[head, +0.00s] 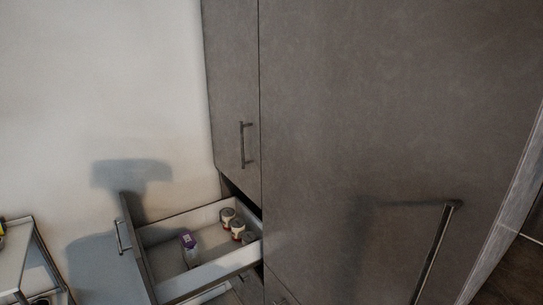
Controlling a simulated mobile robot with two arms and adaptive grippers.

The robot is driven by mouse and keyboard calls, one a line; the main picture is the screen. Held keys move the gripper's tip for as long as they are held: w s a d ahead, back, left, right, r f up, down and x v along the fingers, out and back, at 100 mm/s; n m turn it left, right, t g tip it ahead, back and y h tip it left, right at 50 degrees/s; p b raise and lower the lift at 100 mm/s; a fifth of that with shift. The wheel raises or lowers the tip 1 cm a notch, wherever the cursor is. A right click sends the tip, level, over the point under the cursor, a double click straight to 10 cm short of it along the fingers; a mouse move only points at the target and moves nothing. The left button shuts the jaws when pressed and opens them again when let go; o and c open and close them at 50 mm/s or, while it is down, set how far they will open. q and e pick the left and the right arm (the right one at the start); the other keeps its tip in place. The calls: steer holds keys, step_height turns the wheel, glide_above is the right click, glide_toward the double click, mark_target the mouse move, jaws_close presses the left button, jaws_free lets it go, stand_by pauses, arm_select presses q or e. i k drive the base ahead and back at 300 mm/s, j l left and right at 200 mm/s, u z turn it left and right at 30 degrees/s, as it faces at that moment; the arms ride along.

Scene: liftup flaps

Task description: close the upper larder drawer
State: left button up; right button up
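The upper larder drawer (222,270) is pulled out to the left from the tall grey cabinet. Its grey front (138,249) faces left and carries a metal handle (122,237). Inside it stand several cans (227,216) near the cabinet end and a carton with a purple top (189,242). The lower part of the drawer front runs out at the bottom of the picture. Neither of my grippers shows in the head view.
A closed cabinet door (234,80) with a handle (242,145) is above the drawer. A large grey panel (370,110) with a long handle (437,250) fills the right. A shelf cart (20,262) stands at lower left. White wall (100,80) lies behind.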

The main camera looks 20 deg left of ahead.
mark_target(167, 279)
steer(key=k+j+u, duration=0.15)
steer(key=u, duration=0.25)
steer(key=k+j+u, duration=0.15)
steer(key=j+u, duration=0.2)
steer(key=k+j+u, duration=0.1)
steer(key=j+u, duration=0.15)
steer(key=u, duration=0.15)
